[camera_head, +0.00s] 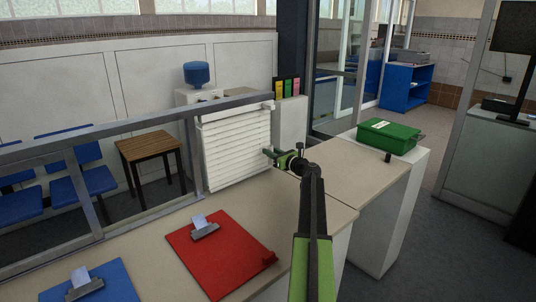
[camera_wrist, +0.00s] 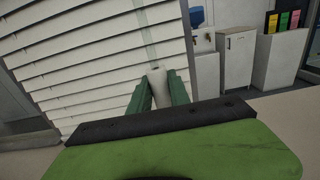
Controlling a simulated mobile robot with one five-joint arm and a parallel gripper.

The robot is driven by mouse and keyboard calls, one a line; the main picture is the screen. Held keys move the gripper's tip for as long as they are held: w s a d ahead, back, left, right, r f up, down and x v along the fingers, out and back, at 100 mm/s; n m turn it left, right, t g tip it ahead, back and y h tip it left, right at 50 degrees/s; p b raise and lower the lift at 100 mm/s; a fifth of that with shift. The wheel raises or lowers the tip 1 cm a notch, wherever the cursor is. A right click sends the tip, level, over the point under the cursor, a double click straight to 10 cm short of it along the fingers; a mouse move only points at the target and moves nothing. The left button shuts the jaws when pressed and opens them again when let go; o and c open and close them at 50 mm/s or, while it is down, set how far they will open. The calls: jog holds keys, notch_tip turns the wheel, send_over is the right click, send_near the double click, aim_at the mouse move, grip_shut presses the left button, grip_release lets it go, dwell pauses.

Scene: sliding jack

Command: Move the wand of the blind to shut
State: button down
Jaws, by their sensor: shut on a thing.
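The white slatted blind (camera_head: 236,148) hangs from the grey rail behind the counter, with gaps showing between its slats. It fills the left of the wrist view (camera_wrist: 85,60). My gripper (camera_head: 270,154) is at the right edge of the blind. In the wrist view my gripper (camera_wrist: 158,92) has its two green fingers on either side of a pale, rounded wand end (camera_wrist: 157,82), shut on it. A thin, pale strip runs up from the wand end in front of the slats. The wand is hard to make out in the head view.
A red clipboard (camera_head: 222,252) and a blue clipboard (camera_head: 103,284) lie on the counter (camera_head: 160,250). A green box (camera_head: 389,136) stands on the right cabinet. A wooden stool (camera_head: 149,145) and blue chairs (camera_head: 97,181) are beyond the rail.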

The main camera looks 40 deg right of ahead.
jog(key=c, duration=1.2)
grip_release()
jog(key=shift+f, duration=0.1)
jog(key=shift+c, duration=0.2)
jog(key=shift+o, duration=0.2)
jog(key=shift+s, duration=0.1)
jog(key=s+a, duration=0.1)
jog(key=s, duration=1.6)
jog(key=shift+a, duration=0.15)
jog(key=shift+s, duration=0.1)
